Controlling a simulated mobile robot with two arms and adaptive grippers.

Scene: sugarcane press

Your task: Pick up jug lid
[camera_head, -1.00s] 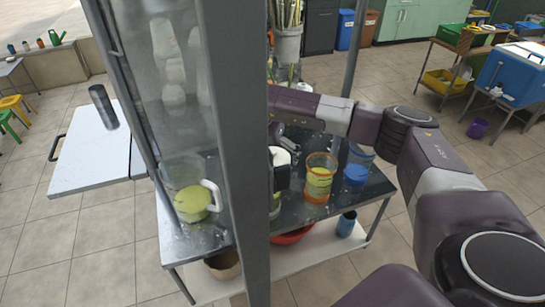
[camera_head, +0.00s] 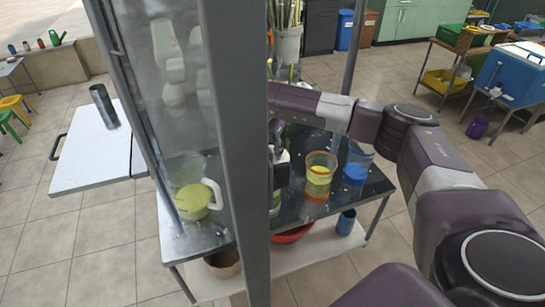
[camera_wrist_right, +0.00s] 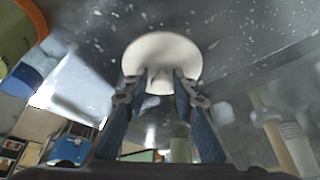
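A white round lid with a small knob (camera_wrist_right: 160,52) is just past my right gripper's fingertips in the right wrist view. My right gripper (camera_wrist_right: 161,80) has one finger on each side of the knob; I cannot tell whether they press on it. In the head view the white lid (camera_head: 283,156) is mostly hidden by my dark right gripper (camera_head: 276,170) and the grey post. A clear jug of yellow-green juice with a white handle (camera_head: 194,202) stands at the left of the metal table. My left gripper is not in view.
A grey post (camera_head: 239,150) and clear panel stand in front of the table. An orange-rimmed container (camera_head: 319,178) and a blue container (camera_head: 355,173) stand right of my right gripper on the dark metal table (camera_head: 330,207). A red bowl (camera_head: 291,235) is on the shelf below.

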